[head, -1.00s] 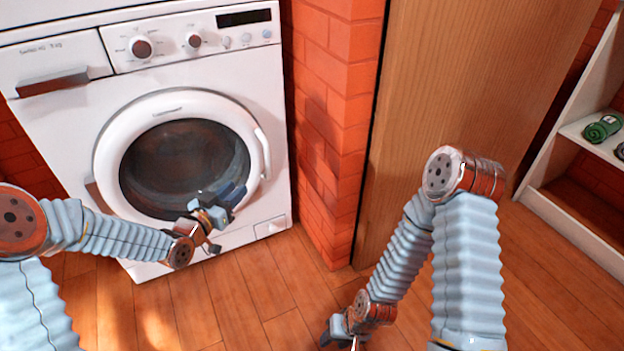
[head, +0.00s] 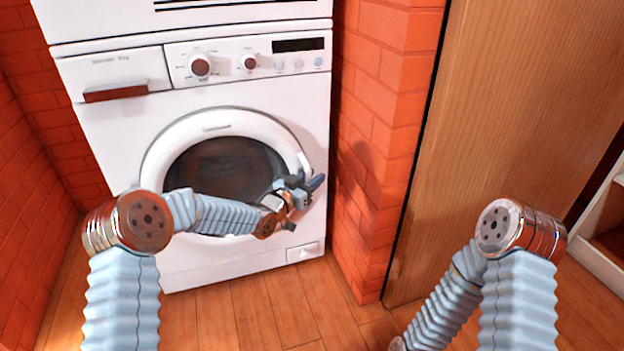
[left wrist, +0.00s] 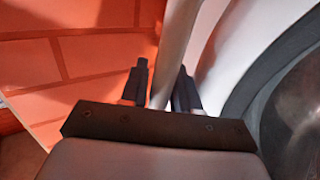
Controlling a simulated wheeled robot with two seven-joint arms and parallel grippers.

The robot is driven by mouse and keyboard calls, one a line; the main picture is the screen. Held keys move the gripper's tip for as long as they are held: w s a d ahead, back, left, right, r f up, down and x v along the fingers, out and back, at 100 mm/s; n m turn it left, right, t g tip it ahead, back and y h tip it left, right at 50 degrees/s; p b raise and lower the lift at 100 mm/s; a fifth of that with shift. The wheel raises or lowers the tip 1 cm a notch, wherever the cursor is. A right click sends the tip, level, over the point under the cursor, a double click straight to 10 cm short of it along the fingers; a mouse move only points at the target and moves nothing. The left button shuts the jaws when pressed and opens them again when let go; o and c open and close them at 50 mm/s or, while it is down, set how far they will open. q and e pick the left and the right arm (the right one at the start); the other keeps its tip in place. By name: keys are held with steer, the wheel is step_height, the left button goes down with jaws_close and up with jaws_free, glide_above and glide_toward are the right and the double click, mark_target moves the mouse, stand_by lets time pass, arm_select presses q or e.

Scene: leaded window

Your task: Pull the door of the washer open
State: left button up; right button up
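The white washer (head: 110,130) stands at the left in the head view. Its round door (head: 155,160) is closed, with a white rim, dark glass and a curved handle (head: 303,158) on the right side. My left gripper (head: 308,184) is at the lower end of that handle. In the left wrist view the handle (left wrist: 177,50) runs between the two fingers of my left gripper (left wrist: 160,88), which sit close on both sides of it and look shut on it. The lower part of the handle is hidden behind the palm. My right gripper is out of view below the head picture.
A brick pillar (head: 375,130) stands close to the right of the washer, near the handle side. A wooden panel (head: 510,120) and a white shelf (head: 600,225) are farther right. The wooden floor (head: 290,310) before the washer is clear.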

arm_select(q)
jaws_close()
stand_by(0.3)
